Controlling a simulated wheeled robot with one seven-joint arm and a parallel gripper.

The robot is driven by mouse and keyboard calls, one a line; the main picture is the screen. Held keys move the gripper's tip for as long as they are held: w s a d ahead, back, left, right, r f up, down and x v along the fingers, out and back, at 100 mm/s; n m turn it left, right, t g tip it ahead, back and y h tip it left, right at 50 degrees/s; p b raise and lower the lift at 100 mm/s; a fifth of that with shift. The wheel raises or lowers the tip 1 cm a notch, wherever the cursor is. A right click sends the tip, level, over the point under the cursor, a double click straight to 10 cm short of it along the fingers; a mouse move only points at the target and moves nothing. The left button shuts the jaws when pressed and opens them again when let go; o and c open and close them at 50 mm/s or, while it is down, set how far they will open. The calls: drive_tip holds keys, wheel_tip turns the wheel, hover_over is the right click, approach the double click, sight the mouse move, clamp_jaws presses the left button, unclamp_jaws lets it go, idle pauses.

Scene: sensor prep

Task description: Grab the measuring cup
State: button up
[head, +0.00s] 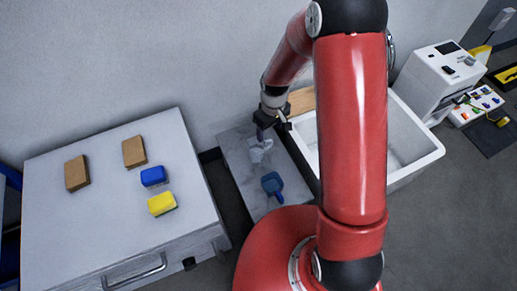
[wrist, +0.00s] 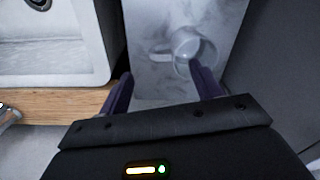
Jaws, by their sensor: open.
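A pale, see-through cup with a handle, which looks like the measuring cup (head: 259,153), stands on a narrow grey marbled counter (head: 239,167). In the wrist view the cup (wrist: 191,43) is beyond my fingertips, with its handle pointing left. My gripper (head: 273,121) is above the counter's far end, close to the cup. In the wrist view my gripper (wrist: 160,73) is open with nothing between its fingers. The right fingertip overlaps the cup's near rim in the picture; I cannot tell whether they touch.
A blue scoop-like item (head: 272,185) lies on the counter nearer me. A white sink (head: 421,151) and a wooden board (head: 301,101) are to the right. A white cabinet (head: 95,222) with sponges and brown blocks is left. The wall (head: 150,60) is close behind.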

sight(269, 141)
drive_tip(key=f, duration=0.9)
drive_tip(key=shift+s+a+f, duration=0.15)
drive_tip(key=shift+s, duration=0.2)
drive_tip(key=shift+c, duration=0.2)
drive_tip(key=c, duration=1.2)
drive_tip(key=shift+c, duration=0.2)
wheel_tip(269, 141, up, 20)
drive_tip(key=p, duration=0.1)
idle(3.0)
